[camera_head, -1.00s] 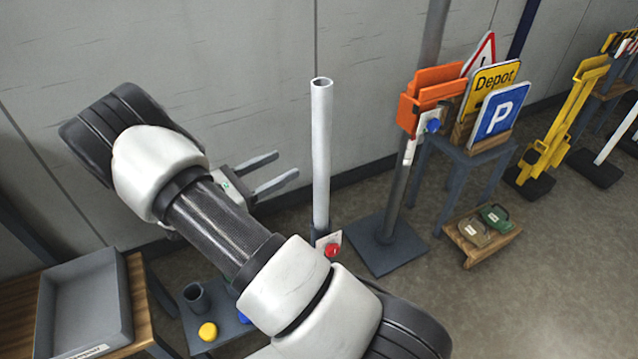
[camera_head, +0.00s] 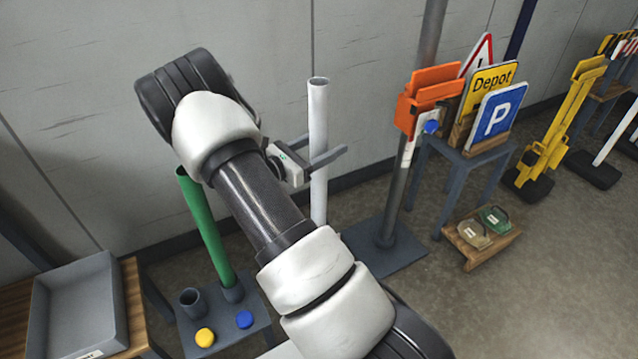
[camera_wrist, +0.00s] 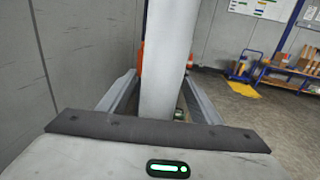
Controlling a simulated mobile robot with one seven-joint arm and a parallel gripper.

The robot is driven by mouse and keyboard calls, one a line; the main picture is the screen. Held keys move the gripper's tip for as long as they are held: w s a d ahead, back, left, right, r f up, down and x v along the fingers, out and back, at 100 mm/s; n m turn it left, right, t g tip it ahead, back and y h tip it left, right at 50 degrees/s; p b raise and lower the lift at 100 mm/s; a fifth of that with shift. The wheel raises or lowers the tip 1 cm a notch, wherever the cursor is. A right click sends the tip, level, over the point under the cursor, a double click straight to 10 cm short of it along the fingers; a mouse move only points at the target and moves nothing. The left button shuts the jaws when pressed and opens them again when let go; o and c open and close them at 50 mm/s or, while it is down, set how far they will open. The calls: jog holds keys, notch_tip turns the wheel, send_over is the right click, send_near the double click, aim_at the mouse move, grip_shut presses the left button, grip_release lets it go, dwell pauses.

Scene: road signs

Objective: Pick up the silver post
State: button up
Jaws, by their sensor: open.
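The silver post (camera_head: 318,130) is a pale, hollow upright tube near the wall in the head view. Its lower part is hidden behind my arm. My gripper (camera_head: 328,158) is open around the post at mid-height, with one finger on each side. In the wrist view the post (camera_wrist: 166,70) stands upright between the two open fingers (camera_wrist: 160,95), close to the palm. I cannot tell whether a finger touches it.
A green post (camera_head: 207,225) stands left of my arm on a low stand with a yellow button (camera_head: 205,338) and a blue button (camera_head: 244,319). An orange sign holder (camera_head: 428,95) on a grey pole stands to the right. A grey tray (camera_head: 80,305) is at lower left.

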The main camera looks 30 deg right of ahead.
jog(key=shift+w+d, duration=0.2)
jog(key=shift+d, duration=0.65)
jog(key=shift+c, duration=0.6)
grip_shut()
jog(key=shift+r, duration=0.1)
notch_tip(320, 180, up, 18)
jog(key=p, duration=0.3)
jog(key=shift+p, duration=0.3)
